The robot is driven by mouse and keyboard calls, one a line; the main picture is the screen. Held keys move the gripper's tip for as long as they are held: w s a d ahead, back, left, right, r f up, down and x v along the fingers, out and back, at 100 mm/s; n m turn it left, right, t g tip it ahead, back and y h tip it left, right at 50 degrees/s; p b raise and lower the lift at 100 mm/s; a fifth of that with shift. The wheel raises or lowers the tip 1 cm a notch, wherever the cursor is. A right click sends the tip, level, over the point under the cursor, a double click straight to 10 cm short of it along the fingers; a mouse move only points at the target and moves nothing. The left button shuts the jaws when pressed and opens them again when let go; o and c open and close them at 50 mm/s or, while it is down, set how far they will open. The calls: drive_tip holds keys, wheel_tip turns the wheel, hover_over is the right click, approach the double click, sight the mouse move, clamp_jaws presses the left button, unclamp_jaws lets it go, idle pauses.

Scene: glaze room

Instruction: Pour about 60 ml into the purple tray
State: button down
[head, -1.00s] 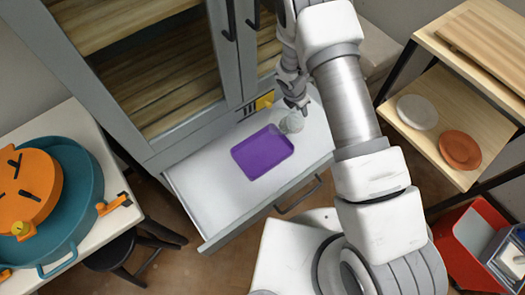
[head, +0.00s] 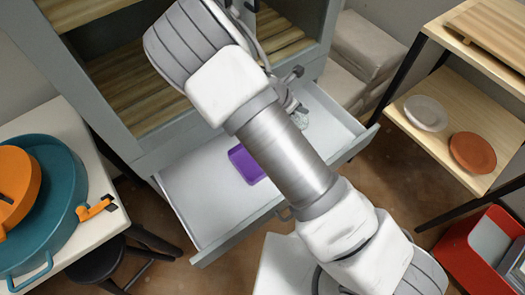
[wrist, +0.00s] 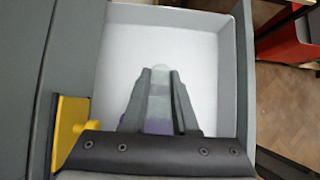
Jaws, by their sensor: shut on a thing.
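The purple tray (head: 243,163) lies flat in the open white drawer (head: 205,195). My arm hides its right part in the head view. A purple patch (wrist: 157,126) shows between and below my fingers in the wrist view. My gripper (wrist: 160,72) is shut on a clear, see-through vessel (wrist: 160,84). The vessel also shows in the head view (head: 302,120), in the drawer's far right part, right of the tray. Its tilt, its contents and its height above the drawer floor cannot be told.
A grey cabinet (head: 150,140) rises behind the drawer. A yellow part (wrist: 70,118) is close left of my gripper in the wrist view. Shelves with a white dish (head: 425,113) and a brown dish (head: 472,152) stand right. The drawer's left floor is clear.

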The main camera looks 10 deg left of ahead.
drive_tip(key=shift+s+a+r+t+h+b, duration=0.15)
drive_tip(key=shift+s+a+t+h+b, duration=0.45)
drive_tip(key=shift+b, duration=0.95)
idle(0.6)
drive_tip(key=shift+s+a+t+h+b, duration=0.3)
drive_tip(key=shift+s+a+t+b, duration=0.2)
drive_tip(key=shift+s+t+b, duration=0.15)
idle(1.1)
drive_tip(key=w+d+p, duration=0.1)
drive_tip(key=r+g+p, duration=0.1)
drive_tip(key=shift+w+d+y+p, duration=0.35)
drive_tip(key=shift+w+y+p, duration=0.05)
drive_tip(key=shift+w+d+f+g+y+p, duration=0.15)
drive_tip(key=shift+w+d+g+y+p, duration=0.15)
drive_tip(key=shift+g+y+p, duration=0.6)
drive_tip(key=shift+a+f+h, duration=0.1)
drive_tip(key=shift+f+h, duration=0.3)
drive_tip(key=shift+f, duration=0.1)
drive_tip(key=shift+w+p, duration=0.2)
drive_tip(key=shift+p, duration=0.55)
drive_tip(key=p, duration=0.1)
drive_tip(key=f+g+y+p, duration=0.1)
drive_tip(key=shift+w+d+p, duration=0.25)
drive_tip(key=shift+d+p, duration=0.05)
drive_tip(key=shift+d, duration=0.1)
drive_tip(key=shift+f+g+y, duration=0.15)
drive_tip(key=shift+g+y, duration=0.1)
drive_tip(key=shift+y, duration=0.05)
